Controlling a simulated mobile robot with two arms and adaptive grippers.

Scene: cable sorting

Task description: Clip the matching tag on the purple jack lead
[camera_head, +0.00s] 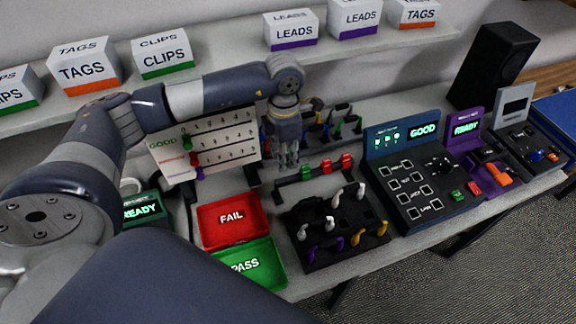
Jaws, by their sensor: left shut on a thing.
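My left gripper (287,160) points down in front of the back lead rack, above the left end of a low black rail. It is shut, but the small thing between its fingers is too hidden to name. A purple lead (340,242) lies in the front of the black slotted tray (312,262), between white and yellow leads. The low rail (290,182) bears a green tag or clip (305,173) and red ones (326,167). I cannot make out a purple tag on it. My right gripper is not in view.
A red FAIL tray (232,201) and a green PASS tray (268,285) stand left of the slotted tray. A blue GOOD tester (403,141) stands to the right. A whiteboard (230,125) stands behind. Boxes, such as TAGS (90,52), line the shelf above.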

